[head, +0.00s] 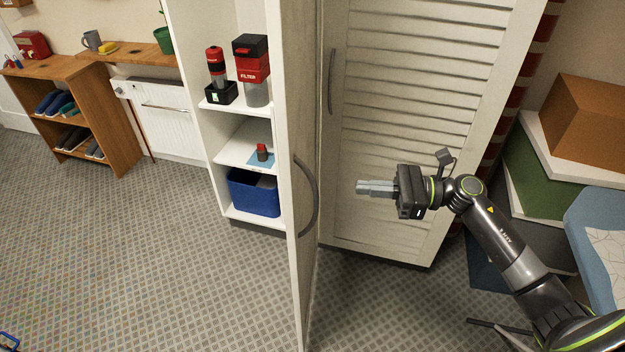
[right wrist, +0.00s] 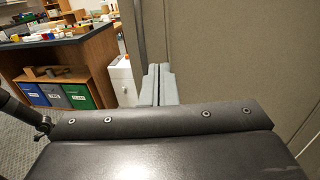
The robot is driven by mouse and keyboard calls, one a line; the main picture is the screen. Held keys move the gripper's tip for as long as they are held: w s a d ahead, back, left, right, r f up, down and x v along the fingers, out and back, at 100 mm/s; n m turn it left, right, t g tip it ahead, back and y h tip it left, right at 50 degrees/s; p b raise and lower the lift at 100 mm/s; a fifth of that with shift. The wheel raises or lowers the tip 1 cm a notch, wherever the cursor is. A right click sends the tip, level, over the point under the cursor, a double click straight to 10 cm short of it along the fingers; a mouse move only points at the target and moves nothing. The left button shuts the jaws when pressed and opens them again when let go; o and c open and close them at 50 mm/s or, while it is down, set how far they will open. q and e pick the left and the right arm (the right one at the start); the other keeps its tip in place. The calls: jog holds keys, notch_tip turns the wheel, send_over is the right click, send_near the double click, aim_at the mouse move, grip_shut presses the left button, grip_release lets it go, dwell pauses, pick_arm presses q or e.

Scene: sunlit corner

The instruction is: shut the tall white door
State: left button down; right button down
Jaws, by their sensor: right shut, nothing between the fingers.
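The tall white door (head: 297,110) stands open, seen almost edge-on and sticking out toward me from a white cabinet. Its dark curved handle (head: 313,195) is about halfway down. The cabinet's shelves (head: 240,155) are exposed to the left of the door. My right gripper (head: 362,188) is to the right of the door, in front of the louvered panel, with its fingers pointing left toward the door. The fingers are together and empty, and look apart from the door. They also show in the right wrist view (right wrist: 157,85), beside a plain beige panel. My left gripper is not in view.
A closed louvered door (head: 420,120) stands right of the open one. The shelves hold a red-and-black filter device (head: 251,65) and a blue bin (head: 254,193). Stacked boxes (head: 545,150) are at the right. Patterned floor (head: 170,260) is clear at the left.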

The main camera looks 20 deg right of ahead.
aim_at(298, 183)
jog(key=p+x, duration=0.1)
jog(key=x, duration=0.2)
jog(key=p+x, duration=0.2)
jog(key=x, duration=0.1)
jog(key=p+x, duration=0.2)
jog(key=x, duration=0.2)
jog(key=shift+s+a+r, duration=0.1)
jog(key=shift+a+r, duration=0.05)
jog(key=shift+r, duration=0.1)
jog(key=shift+a+f+p, duration=0.15)
jog(key=shift+a+p, duration=0.3)
jog(key=shift+a, duration=0.1)
jog(key=shift+w+a, duration=0.1)
jog(key=shift+w, duration=0.15)
